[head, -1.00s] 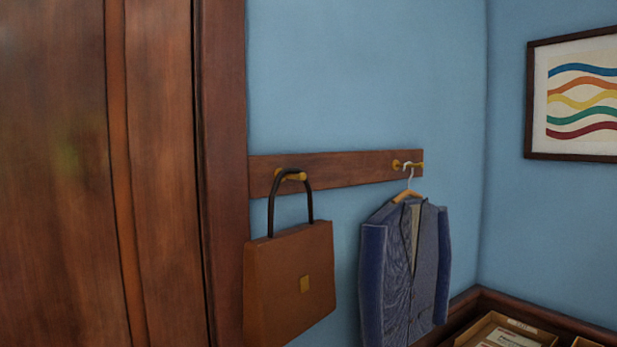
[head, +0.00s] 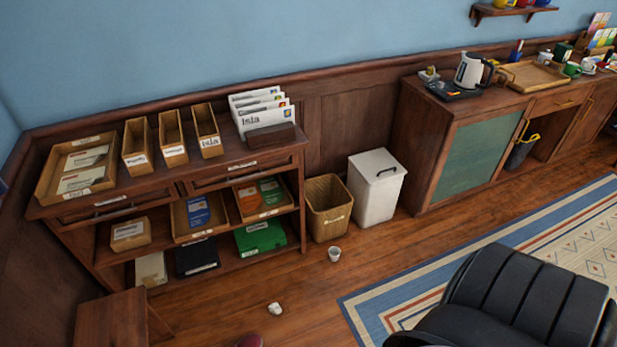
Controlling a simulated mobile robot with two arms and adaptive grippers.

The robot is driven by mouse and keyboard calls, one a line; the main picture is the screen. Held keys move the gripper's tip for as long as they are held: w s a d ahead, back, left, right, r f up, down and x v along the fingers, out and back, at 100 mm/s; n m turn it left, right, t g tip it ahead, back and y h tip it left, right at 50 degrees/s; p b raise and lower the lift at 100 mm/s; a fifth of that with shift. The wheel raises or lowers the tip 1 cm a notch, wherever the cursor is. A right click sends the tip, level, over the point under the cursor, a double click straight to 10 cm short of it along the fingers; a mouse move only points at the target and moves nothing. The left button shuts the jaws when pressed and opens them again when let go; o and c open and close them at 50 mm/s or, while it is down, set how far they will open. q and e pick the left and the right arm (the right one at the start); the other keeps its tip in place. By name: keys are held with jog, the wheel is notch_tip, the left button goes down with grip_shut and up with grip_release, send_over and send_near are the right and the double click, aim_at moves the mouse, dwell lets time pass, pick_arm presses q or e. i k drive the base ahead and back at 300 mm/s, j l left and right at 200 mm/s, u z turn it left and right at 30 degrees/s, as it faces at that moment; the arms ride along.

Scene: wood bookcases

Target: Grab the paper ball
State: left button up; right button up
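A small white crumpled object (head: 275,309), which looks like the paper ball, lies on the wooden floor in the lower middle of the head view. It is in front of the shelf unit and apart from everything around it. Neither of my grippers is in view.
A wicker basket (head: 328,207) and a white lidded bin (head: 376,187) stand by the wall. The shelf unit (head: 236,163) is at left, a wooden stool (head: 112,318) at lower left. A black chair (head: 520,300) and rug (head: 365,309) are at right. A dark red object (head: 249,341) shows at the bottom edge.

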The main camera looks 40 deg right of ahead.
aim_at(275, 308)
jog(key=z, duration=0.9)
jog(key=i+l, duration=0.1)
jog(key=l, duration=0.4)
jog(key=u, duration=0.05)
